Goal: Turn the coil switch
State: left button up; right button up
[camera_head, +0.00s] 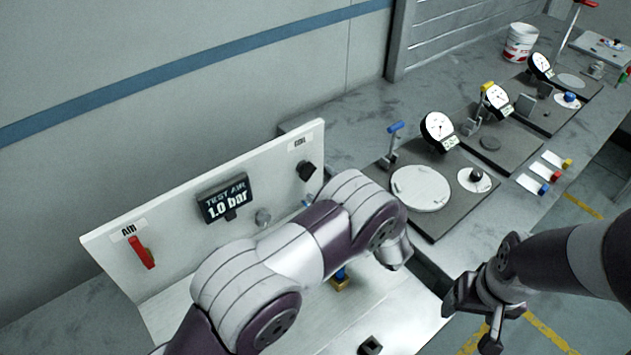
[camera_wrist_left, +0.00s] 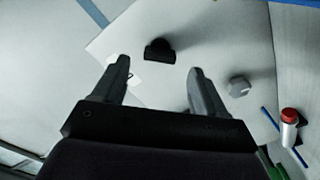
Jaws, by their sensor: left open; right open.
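The coil switch (camera_head: 306,171) is a dark knob on the upright white panel (camera_head: 185,265), below the COIL label (camera_head: 300,143) near the panel's right edge. In the left wrist view, the dark switch (camera_wrist_left: 159,50) lies ahead, between the directions of my two fingers. My left gripper (camera_wrist_left: 164,72) is open and empty; its fingers appear apart from the switch. The left finger partly covers a small white label. In the head view my left arm hides that gripper. My right gripper (camera_head: 474,322) is open and empty at lower right, away from the panel.
The panel also carries a red AIR lever (camera_head: 141,252), a display (camera_head: 225,198) reading 1.0 bar and a grey knob (camera_head: 263,216). A red-capped cylinder (camera_wrist_left: 290,118) stands to the right in the wrist view. Dial gauges (camera_head: 438,131) stand on dark plates farther right.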

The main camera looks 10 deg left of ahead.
pick_arm(q)
jog(key=b+v, duration=0.1)
jog(key=v, duration=0.7)
jog(key=shift+s+d+b, duration=0.2)
jog(key=shift+d+b, duration=0.1)
jog(key=shift+b, duration=0.1)
